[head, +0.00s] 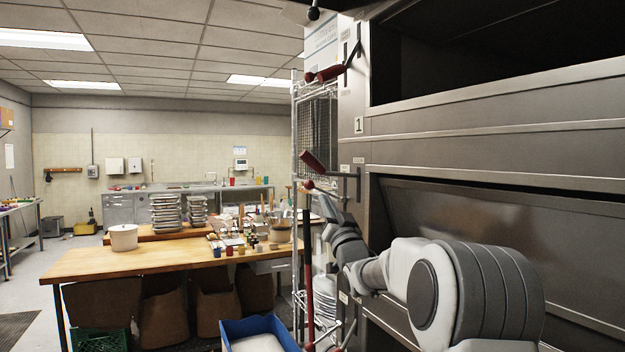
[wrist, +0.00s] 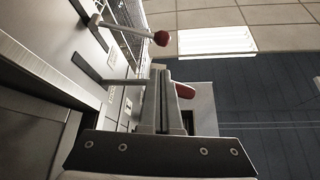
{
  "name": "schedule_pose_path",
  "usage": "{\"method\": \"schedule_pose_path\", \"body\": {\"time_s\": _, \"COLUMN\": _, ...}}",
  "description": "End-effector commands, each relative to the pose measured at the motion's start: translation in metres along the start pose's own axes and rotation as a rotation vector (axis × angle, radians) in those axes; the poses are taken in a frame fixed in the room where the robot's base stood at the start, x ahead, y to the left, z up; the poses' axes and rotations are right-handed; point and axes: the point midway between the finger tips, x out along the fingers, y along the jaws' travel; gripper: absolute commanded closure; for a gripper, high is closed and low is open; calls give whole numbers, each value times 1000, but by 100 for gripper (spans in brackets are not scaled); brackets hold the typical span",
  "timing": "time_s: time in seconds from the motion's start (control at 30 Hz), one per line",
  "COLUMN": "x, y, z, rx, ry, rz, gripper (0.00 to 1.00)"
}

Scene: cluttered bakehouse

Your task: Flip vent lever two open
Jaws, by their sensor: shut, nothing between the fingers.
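Levers with red ends stick out from the left edge of the steel oven front. In the head view, a slim lever with a red ball knob (head: 309,185) sits just below a lever with a thick red grip (head: 313,161). I cannot read which is numbered two. My gripper (head: 324,203) is just below this red ball knob; contact cannot be told. In the wrist view, my gripper (wrist: 161,72) has its fingers together and empty. A red ball knob on a rod (wrist: 161,38) is beyond the tips, and a red grip (wrist: 185,91) is partly hidden behind the fingers.
A wire rack (head: 297,130) stands close behind the levers. A wooden table (head: 85,262) and a blue crate (head: 238,329) are at left.

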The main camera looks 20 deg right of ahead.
Motion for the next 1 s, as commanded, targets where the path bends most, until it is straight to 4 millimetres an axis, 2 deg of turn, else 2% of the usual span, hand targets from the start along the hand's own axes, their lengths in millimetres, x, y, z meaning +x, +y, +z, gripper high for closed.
{"method": "schedule_pose_path", "body": {"time_s": 0.27, "x": 0, "y": 0, "z": 0, "rx": 0, "ry": 0, "rz": 0, "gripper": 100}}
{"method": "schedule_pose_path", "body": {"time_s": 0.43, "x": 9, "y": -1, "z": -1, "rx": 0, "ry": 1, "rz": -1, "gripper": 100}}
{"method": "schedule_pose_path", "body": {"time_s": 0.8, "x": 64, "y": -2, "z": -2, "rx": 2, "ry": 0, "rz": -1, "gripper": 100}}
{"method": "schedule_pose_path", "body": {"time_s": 1.0, "x": 87, "y": -1, "z": -1, "rx": 1, "ry": -1, "rz": 0, "gripper": 100}}
